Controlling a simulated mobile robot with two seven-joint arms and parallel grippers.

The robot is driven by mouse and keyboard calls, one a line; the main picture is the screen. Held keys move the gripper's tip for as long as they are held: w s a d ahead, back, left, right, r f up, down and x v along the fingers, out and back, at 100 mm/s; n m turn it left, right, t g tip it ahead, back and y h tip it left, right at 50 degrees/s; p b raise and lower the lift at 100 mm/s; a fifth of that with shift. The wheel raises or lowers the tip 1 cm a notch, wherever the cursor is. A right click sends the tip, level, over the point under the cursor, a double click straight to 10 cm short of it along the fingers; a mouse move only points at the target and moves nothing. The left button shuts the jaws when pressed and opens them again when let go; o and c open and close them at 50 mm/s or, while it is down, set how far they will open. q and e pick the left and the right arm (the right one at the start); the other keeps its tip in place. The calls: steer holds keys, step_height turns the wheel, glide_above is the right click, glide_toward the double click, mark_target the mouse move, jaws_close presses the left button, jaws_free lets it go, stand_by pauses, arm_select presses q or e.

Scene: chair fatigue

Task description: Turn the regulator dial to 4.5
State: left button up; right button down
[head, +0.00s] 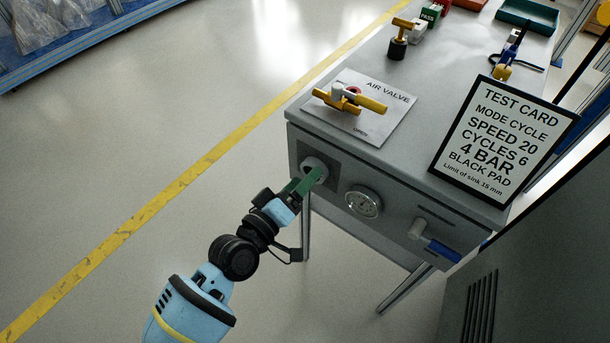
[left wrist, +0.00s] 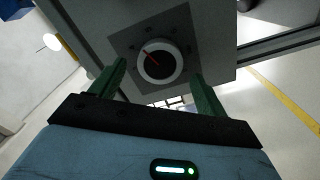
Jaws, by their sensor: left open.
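The regulator dial (left wrist: 158,62) is a round knob with a light rim, a dark face and a red pointer, set in a dark square plate on the bench front. The pointer aims up and left in the left wrist view; the scale marks are too small to read. In the head view the dial (head: 314,165) is partly hidden by my gripper. My left gripper (head: 309,183) has green fingers and is at the dial. In the left wrist view its fingers (left wrist: 158,80) are apart, one on each side of the knob's lower part. I cannot tell whether they touch it.
A pressure gauge (head: 363,202) and a blue-handled lever (head: 436,243) are right of the dial. On the bench top (head: 390,65) are a yellow air valve (head: 350,98) and a test card (head: 503,135) reading 4 BAR. The floor to the left is clear.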

arm_select(q)
steer(key=shift+v, duration=2.95)
arm_select(e)
steer(key=shift+r, duration=0.25)
arm_select(q)
steer(key=s+a+m+g+y+p, duration=0.2)
steer(key=s+a+p, duration=0.3)
steer(key=s, duration=0.5)
steer(key=s+a+r+m+g+y+p, duration=0.1)
steer(key=s+a+m+g+y+p, duration=0.1)
steer(key=s+a+p, duration=0.3)
steer(key=s+a+m+g+y+p, duration=0.1)
steer(key=s+a+y+p, duration=0.3)
steer(key=s+p, duration=0.7)
steer(key=s+a+m, duration=0.1)
steer(key=s, duration=0.5)
steer(key=shift+a+r+g+y+p, duration=0.2)
steer(key=shift+r+g+y+p, duration=0.1)
steer(key=shift+g+p, duration=0.1)
arm_select(e)
steer(key=w+r+t, duration=0.1)
steer(key=w+r, duration=0.1)
steer(key=r, duration=0.8)
steer(key=w+r+t, duration=0.1)
steer(key=w+r, duration=0.2)
steer(key=r, duration=0.8)
steer(key=shift+w, duration=0.2)
